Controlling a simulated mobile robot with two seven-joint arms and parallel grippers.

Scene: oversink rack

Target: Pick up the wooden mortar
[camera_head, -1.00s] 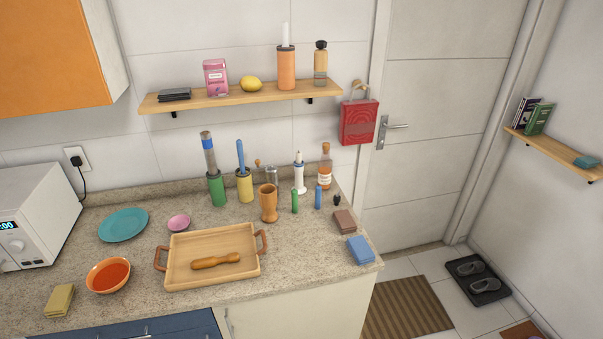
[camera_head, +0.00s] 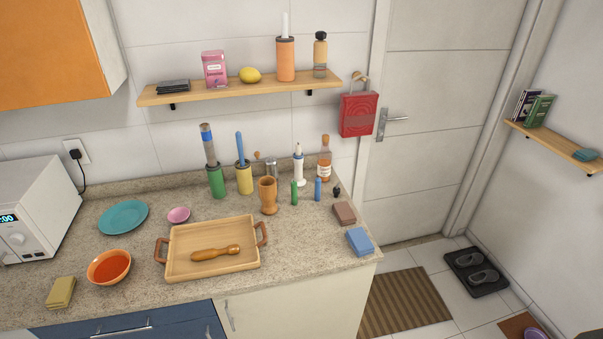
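The wooden mortar (camera_head: 268,196) is a brown goblet-shaped cup standing upright on the granite counter, just behind the right rear corner of the wooden tray. A brown wooden pestle (camera_head: 216,253) lies flat in the tray (camera_head: 182,233). Neither of my grippers shows in the head view.
Green (camera_head: 217,182) and yellow (camera_head: 244,178) holders stand left of the mortar; a green cylinder (camera_head: 294,192), a blue one (camera_head: 318,189) and a bottle (camera_head: 325,158) stand to its right. Brown (camera_head: 344,212) and blue (camera_head: 359,241) blocks lie near the right edge. A shelf (camera_head: 225,95) hangs above.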

